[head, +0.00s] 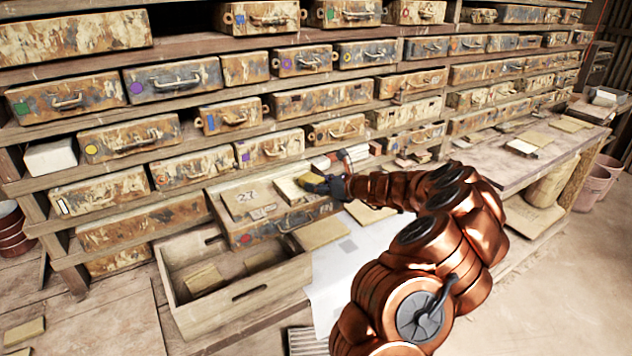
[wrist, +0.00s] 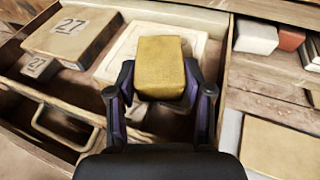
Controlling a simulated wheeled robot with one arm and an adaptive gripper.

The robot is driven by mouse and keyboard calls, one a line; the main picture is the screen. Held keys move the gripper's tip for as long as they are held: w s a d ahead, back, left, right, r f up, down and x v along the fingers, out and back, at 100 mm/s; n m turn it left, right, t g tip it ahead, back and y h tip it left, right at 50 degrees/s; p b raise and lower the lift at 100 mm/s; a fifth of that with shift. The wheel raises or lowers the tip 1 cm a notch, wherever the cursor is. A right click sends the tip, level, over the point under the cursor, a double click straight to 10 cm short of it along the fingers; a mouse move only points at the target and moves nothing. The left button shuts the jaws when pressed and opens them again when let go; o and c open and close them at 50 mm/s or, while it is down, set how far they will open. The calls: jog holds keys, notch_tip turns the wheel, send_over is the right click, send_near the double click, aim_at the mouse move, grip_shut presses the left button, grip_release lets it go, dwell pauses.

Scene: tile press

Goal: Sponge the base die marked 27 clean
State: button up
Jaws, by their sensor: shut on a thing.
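My gripper (wrist: 160,80) is shut on a yellow sponge (wrist: 160,60), a small block gripped by its sides. The sponge is over a pale, square, rimmed plate (wrist: 112,66) in an open case (head: 222,226); I cannot tell whether it touches. I see no number on the plate, part of which the sponge and fingers hide. A tan block marked 27 (wrist: 70,35) lies to its left in the case, and also shows in the head view (head: 240,203). A small tag marked 27 (wrist: 39,67) lies near the case's front wall. In the head view my gripper (head: 318,184) is at the case's right end.
An open wooden crate (head: 250,297) with tan slabs stands in front of the case. A tan slab (head: 321,233) and a white sheet (head: 345,270) lie to the right. Shelves of weathered cases rise behind. White and reddish blocks (wrist: 290,38) lie right of the case.

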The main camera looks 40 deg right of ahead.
aim_at(310, 177)
dwell(0.4)
jog(key=shift+w+d, duration=0.15)
jog(key=shift+w, duration=1.05)
jog(key=shift+w, duration=0.1)
jog(key=shift+w+d+f, duration=0.1)
jog(key=shift+w+f, duration=0.05)
jog(key=shift+w, duration=0.9)
jog(key=shift+s+a, duration=0.25)
jog(key=shift+s, duration=0.95)
